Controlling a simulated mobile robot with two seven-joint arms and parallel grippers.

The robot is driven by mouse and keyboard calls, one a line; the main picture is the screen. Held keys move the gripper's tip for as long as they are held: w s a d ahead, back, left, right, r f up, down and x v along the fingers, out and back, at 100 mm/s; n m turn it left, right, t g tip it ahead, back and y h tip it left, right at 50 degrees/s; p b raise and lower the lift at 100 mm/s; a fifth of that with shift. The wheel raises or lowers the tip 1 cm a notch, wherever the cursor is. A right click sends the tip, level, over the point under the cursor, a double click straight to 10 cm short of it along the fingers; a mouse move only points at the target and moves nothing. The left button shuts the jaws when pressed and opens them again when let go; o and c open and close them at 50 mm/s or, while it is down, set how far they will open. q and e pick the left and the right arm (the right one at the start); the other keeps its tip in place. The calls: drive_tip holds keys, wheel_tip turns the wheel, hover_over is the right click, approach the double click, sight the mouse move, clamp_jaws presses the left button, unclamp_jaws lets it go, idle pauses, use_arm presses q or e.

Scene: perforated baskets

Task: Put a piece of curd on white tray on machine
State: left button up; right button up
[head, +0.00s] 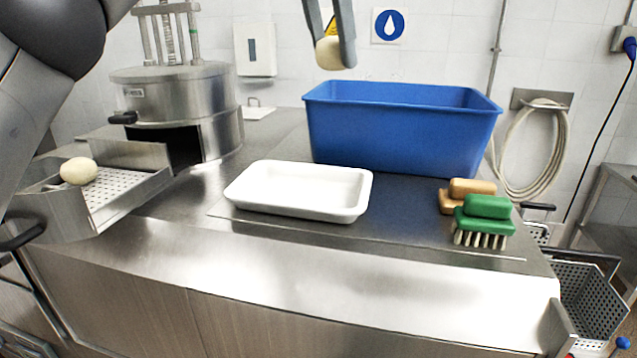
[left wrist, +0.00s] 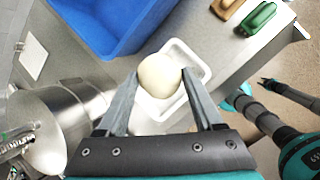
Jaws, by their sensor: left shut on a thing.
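My left gripper (head: 337,50) is shut on a round, pale piece of curd (head: 329,54), held high near the back wall in the head view. The held curd (left wrist: 160,76) sits between the two fingers of my left gripper (left wrist: 161,80) in the left wrist view, with the tray partly hidden behind it. The white tray (head: 300,208) is empty and lies flat on the steel machine top. It also shows in the left wrist view (left wrist: 150,122). Another piece of curd (head: 79,171) rests on the perforated chute at the left. My right gripper (left wrist: 268,83) shows small at the right of the left wrist view.
A blue tub (head: 400,130) stands behind the tray. A green brush (head: 485,218) and a tan brush (head: 462,192) lie to its right. A steel drum machine (head: 175,95) stands at the left. The steel top in front of the tray is clear.

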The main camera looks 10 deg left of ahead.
use_arm(q)
wheel_tip(320, 180, down, 15)
drive_tip(key=shift+s+b, duration=0.1)
drive_tip(key=shift+b, duration=0.85)
wheel_tip(320, 180, down, 5)
use_arm(e)
drive_tip(key=s+f, duration=0.2)
drive_tip(key=shift+s+a+g, duration=0.3)
use_arm(q)
drive_tip(key=shift+f, duration=0.15)
drive_tip(key=o, duration=1.1)
use_arm(e)
drive_tip(key=shift+f, duration=0.1)
